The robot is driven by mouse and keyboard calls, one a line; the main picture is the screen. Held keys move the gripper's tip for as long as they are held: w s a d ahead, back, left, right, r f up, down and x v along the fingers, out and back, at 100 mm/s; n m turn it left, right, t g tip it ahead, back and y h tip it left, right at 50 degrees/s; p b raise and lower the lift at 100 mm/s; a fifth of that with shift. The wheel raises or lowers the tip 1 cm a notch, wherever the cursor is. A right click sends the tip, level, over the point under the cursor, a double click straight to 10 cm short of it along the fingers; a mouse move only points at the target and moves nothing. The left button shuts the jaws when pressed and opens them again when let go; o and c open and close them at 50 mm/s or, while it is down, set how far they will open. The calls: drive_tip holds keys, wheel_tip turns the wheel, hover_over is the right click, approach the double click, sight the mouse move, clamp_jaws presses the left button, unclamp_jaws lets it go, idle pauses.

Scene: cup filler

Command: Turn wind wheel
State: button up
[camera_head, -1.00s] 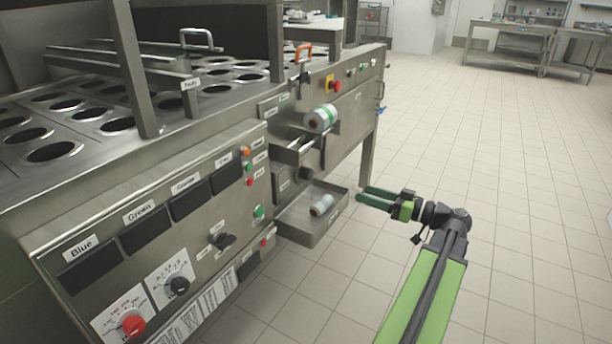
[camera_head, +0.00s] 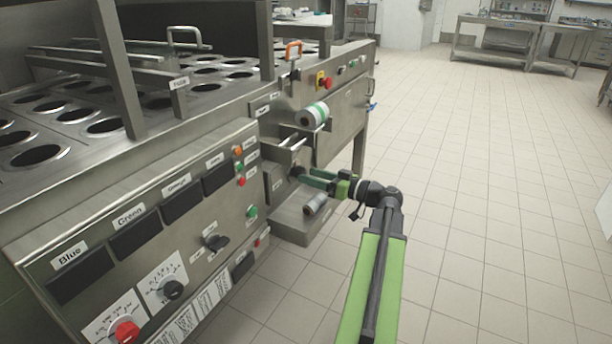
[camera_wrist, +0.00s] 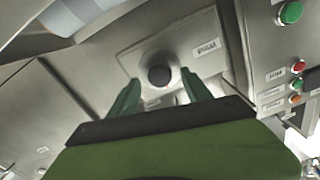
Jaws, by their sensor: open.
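A round dark knob (camera_wrist: 159,72) on a pale round base shows in the wrist view, on a metal panel with a small label that I cannot read clearly. I take it to be the wind wheel. In the head view the knob (camera_head: 297,170) is partly hidden near my fingertips, above the metal tray. My gripper (camera_head: 306,177) is open, its two green fingers pointing at the panel. In the wrist view the fingertips (camera_wrist: 161,84) stand on either side of the knob, slightly below it. I cannot tell whether they touch it.
A roll with a green band (camera_head: 312,114) sits above my gripper. A smaller grey roll (camera_head: 315,204) lies in the tray (camera_head: 291,222) just below it. The front panel carries a black switch (camera_head: 215,243) and a red knob (camera_head: 126,332). The tiled floor (camera_head: 480,180) at right is clear.

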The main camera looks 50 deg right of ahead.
drive_tip(key=shift+x, duration=1.2)
drive_tip(key=shift+c, duration=0.3)
drive_tip(key=c, duration=1.2)
drive_tip(key=shift+a, duration=0.2)
drive_tip(key=shift+d, duration=0.15)
